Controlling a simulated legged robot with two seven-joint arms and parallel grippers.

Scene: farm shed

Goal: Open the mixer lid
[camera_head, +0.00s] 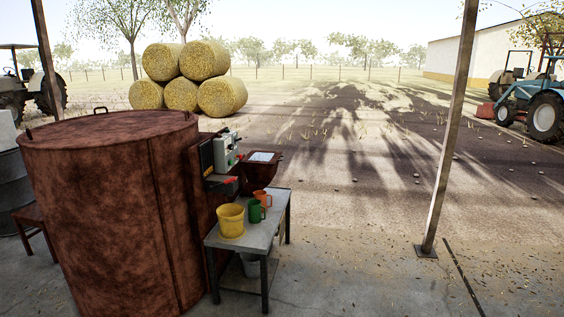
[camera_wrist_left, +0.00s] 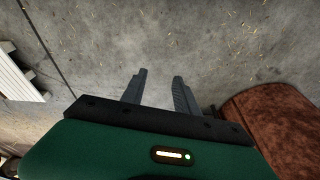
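The mixer (camera_head: 110,220) is a large rust-red drum at the left of the head view. Its flat lid (camera_head: 105,128) lies closed on top, with a small handle (camera_head: 100,109) at the far edge and another (camera_head: 28,134) at the left edge. The drum's rusty side also shows at the right of the left wrist view (camera_wrist_left: 275,125). My left gripper (camera_wrist_left: 160,78) is open and empty above the concrete floor, with the mixer to its right in that view. Neither gripper shows in the head view.
A small metal table (camera_head: 258,238) beside the mixer holds a yellow bucket (camera_head: 231,220), a green cup (camera_head: 256,211) and an orange cup (camera_head: 263,198). A control box (camera_head: 225,152) is on the mixer's right side. A post (camera_head: 450,130) stands right; floor between is clear.

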